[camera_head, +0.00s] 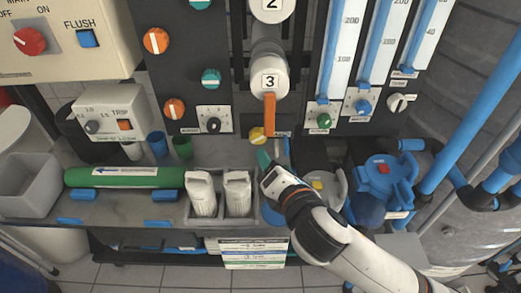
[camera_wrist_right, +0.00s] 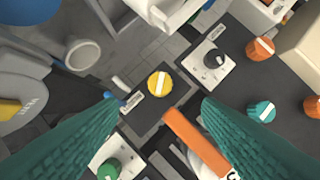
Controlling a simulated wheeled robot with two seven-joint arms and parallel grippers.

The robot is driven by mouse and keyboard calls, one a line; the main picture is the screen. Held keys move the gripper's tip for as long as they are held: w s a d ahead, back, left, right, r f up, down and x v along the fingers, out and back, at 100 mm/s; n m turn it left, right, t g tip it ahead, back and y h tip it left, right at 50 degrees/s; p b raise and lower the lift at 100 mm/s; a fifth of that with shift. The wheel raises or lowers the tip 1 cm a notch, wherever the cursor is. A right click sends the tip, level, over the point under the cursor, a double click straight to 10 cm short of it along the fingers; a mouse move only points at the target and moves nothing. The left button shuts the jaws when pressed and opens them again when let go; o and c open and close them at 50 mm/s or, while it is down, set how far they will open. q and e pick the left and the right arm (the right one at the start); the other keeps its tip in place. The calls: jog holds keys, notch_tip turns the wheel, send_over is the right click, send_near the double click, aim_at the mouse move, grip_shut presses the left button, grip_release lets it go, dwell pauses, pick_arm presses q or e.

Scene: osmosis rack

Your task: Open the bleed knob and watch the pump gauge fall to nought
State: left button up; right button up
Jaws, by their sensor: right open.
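A yellow knob (camera_head: 257,135) with a pale bar sits low on the dark panel, below the orange lever (camera_head: 269,115); I take it for the bleed knob, though its label is too small to read. It also shows in the right wrist view (camera_wrist_right: 160,85), beyond and between my fingertips. My right gripper (camera_head: 264,158) is just below the knob in the head view. I cannot make out a pump gauge. My left gripper is out of view.
The orange lever (camera_wrist_right: 193,140) stands out close to the right finger. A dark knob (camera_head: 213,124) and a green knob (camera_head: 324,120) flank the yellow one. White cartridges (camera_head: 238,192) stand in a grey tray below left. A blue pump-like housing (camera_head: 385,180) is at right.

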aim_at(258, 139)
jog(key=x, duration=1.1)
jog(key=shift+w+a+b, duration=0.1)
jog(key=shift+b, duration=0.25)
jog(key=c, duration=1)
jog(key=shift+r, duration=0.1)
